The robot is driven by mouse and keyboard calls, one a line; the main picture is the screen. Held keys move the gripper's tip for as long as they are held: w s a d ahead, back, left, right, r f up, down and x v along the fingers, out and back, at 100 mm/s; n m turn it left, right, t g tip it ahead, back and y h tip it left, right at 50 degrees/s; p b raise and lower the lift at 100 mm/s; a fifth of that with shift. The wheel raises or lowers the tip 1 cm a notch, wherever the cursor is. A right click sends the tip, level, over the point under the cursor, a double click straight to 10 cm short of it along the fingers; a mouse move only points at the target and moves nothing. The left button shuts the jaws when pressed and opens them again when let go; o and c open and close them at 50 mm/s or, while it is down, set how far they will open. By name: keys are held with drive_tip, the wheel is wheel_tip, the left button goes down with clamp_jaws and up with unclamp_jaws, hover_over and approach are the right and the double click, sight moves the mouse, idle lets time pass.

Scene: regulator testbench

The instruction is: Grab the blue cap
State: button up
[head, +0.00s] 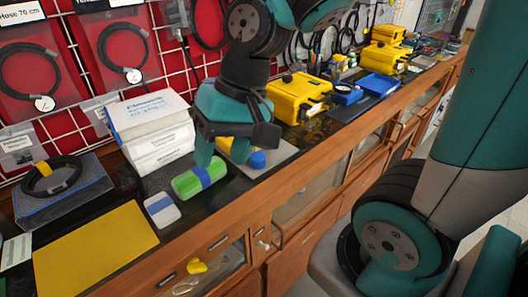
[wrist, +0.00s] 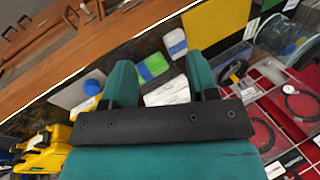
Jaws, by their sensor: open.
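The blue cap (head: 257,159) is a small round blue piece on a grey mat (head: 272,159), at the right of my gripper in the head view. In the wrist view the blue cap (wrist: 92,87) shows left of my left finger, outside the jaws. My gripper (head: 222,155) points down above the counter, open and empty. In the wrist view its two teal fingers (wrist: 160,68) are spread, with the green roll (wrist: 152,67) showing between them. A yellow item (head: 240,149) beside the cap is partly hidden by my gripper.
A green roll with a blue band (head: 199,179) and a white block with a blue band (head: 162,210) lie left of the gripper. White boxes (head: 157,132) stand behind them. A yellow case (head: 299,96) stands at the right. The wooden front edge (head: 240,194) is close.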

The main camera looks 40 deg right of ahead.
drive_tip(key=w+d+f+m+t+p, duration=0.1)
drive_tip(key=w+d+m+p, duration=0.1)
drive_tip(key=w+d+m, duration=0.65)
drive_tip(key=m+t+p, duration=0.1)
drive_tip(key=m, duration=1.5)
approach(260, 156)
drive_tip(key=f, duration=0.1)
drive_tip(key=a+f, duration=0.1)
drive_tip(key=f+h+p, duration=0.1)
drive_tip(key=shift+w+a+f+m, duration=0.15)
drive_tip(key=shift+w+a+m, duration=0.1)
drive_tip(key=shift+a, duration=0.15)
drive_tip(key=shift+p+x, duration=0.65)
drive_tip(key=shift+x, duration=2.45)
drive_tip(key=shift+w, duration=0.15)
drive_tip(key=c, duration=0.6)
